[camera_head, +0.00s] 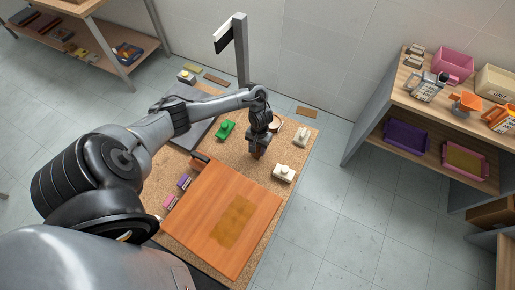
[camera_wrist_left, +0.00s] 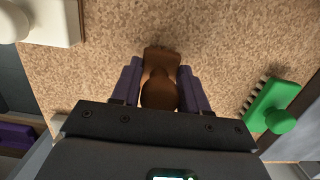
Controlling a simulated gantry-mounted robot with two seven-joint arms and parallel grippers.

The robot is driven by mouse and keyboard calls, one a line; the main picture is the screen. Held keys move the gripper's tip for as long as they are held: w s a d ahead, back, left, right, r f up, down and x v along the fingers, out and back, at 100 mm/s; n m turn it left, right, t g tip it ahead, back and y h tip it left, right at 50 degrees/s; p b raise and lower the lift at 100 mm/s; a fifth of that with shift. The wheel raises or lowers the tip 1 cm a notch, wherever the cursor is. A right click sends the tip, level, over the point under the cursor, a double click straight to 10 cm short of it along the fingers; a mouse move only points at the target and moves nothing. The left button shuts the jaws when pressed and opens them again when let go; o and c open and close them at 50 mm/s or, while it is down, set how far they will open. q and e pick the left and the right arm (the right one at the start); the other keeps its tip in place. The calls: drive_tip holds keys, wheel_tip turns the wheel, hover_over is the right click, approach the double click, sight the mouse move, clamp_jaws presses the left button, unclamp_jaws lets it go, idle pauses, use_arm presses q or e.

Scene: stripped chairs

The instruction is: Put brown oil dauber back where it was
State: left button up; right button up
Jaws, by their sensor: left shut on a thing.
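The brown oil dauber (camera_wrist_left: 160,90) is between the purple fingers of my left gripper (camera_wrist_left: 160,88) in the left wrist view. The gripper is shut on it, with the dauber's rounded end toward the camera and its flat end pointing away. In the head view the left gripper (camera_head: 257,150) points down over the cork-coloured worktop (camera_head: 312,133), and the dauber (camera_head: 257,154) shows only as a small brown bit at the fingertips. I cannot tell whether the dauber touches the surface. My right gripper is not in view.
An orange-brown panel (camera_head: 205,205) with a darker patch lies in front. A shelf (camera_head: 440,130) stands far right.

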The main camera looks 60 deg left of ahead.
use_arm(q)
drive_tip(key=o, duration=0.9)
drive_tip(key=shift+f, duration=0.15)
drive_tip(key=shift+o, duration=0.2)
drive_tip(key=r+p, duration=0.2)
drive_tip(key=r, duration=0.2)
drive_tip(key=r+p, duration=0.2)
drive_tip(key=r, duration=0.2)
drive_tip(key=w+a+r+p, duration=0.1)
drive_tip(key=r+p, duration=0.2)
drive_tip(key=r, duration=0.1)
drive_tip(key=shift+w+r, duration=0.1)
drive_tip(key=shift+r, duration=0.05)
